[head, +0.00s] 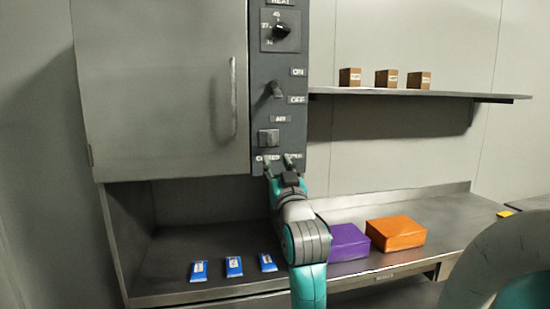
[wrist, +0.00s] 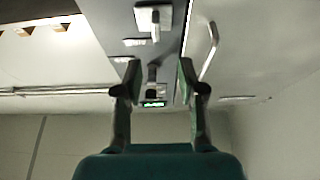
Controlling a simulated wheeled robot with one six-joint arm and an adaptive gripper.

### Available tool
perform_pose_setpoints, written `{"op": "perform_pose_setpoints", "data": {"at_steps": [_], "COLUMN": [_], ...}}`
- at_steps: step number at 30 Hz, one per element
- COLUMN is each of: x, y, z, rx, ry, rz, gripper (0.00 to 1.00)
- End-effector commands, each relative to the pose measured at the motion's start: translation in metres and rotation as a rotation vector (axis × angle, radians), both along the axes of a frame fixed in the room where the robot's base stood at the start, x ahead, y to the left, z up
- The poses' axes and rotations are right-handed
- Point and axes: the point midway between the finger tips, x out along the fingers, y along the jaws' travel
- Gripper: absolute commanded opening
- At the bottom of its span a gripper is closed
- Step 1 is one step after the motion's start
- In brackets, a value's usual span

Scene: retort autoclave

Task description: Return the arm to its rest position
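My gripper (head: 285,165) is raised in front of the lower end of the dark control panel (head: 278,105), just below the AIR slider knob (head: 268,138). In the wrist view my gripper (wrist: 158,75) shows two fingers spread apart with nothing between them. Whether a fingertip touches the panel cannot be told. My arm rises from the bottom of the head view and hides part of the counter. The CLOSED/OPEN label is partly covered by the fingers.
A grey cabinet door (head: 160,85) with a vertical handle is shut. Blue packets (head: 234,266), a purple box (head: 347,242) and an orange box (head: 396,233) are on the counter (head: 440,217). Brown boxes (head: 386,78) stand on a shelf (head: 460,95) at right.

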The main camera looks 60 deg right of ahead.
Motion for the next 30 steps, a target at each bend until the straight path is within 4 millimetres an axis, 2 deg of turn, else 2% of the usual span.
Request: {"op": "perform_pose_setpoints", "data": {"at_steps": [21,26,30], "x": [0.0,0.01,0.027], "y": [0.002,0.012,0.031], "z": [-0.003,-0.027,-0.067], "rx": [0.001,0.017,0.04], "ry": [0.002,0.018,0.045], "rz": [0.002,0.028,0.073], "gripper": [0.4,0.4,0.4]}}
